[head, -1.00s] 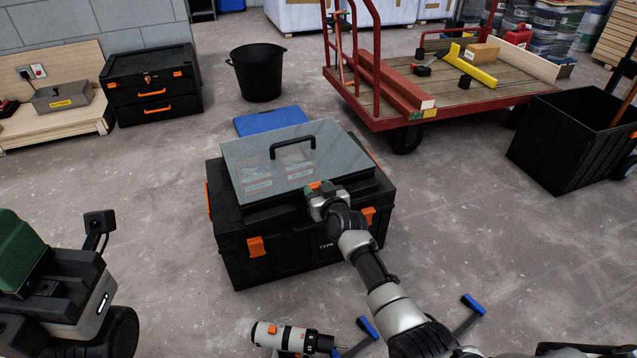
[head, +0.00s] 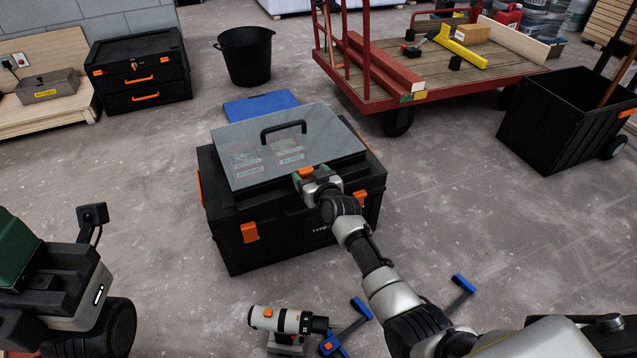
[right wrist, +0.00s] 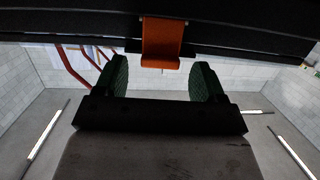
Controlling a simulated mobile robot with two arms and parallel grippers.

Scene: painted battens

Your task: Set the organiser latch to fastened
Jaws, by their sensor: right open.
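The organiser (head: 232,180) is a flat case with a clear lid and a black handle. It lies on top of a black toolbox (head: 280,245). Its orange latch shows in the right wrist view (right wrist: 163,42), at the case's dark edge; its lower end stands out as a lip. I cannot tell whether it is fastened. My right gripper (head: 306,181) is at the organiser's front edge. In the right wrist view its green-padded fingers (right wrist: 161,80) are apart, one each side of the latch's line, with a gap between. My left gripper (head: 22,250) shows partly at the left edge; its fingertips are unclear.
The toolbox has its own orange latches (head: 250,232) on the front. A grey and black tool (head: 285,320) and a blue-ended item (head: 350,325) lie on the floor in front. A blue lid (head: 262,106) lies behind.

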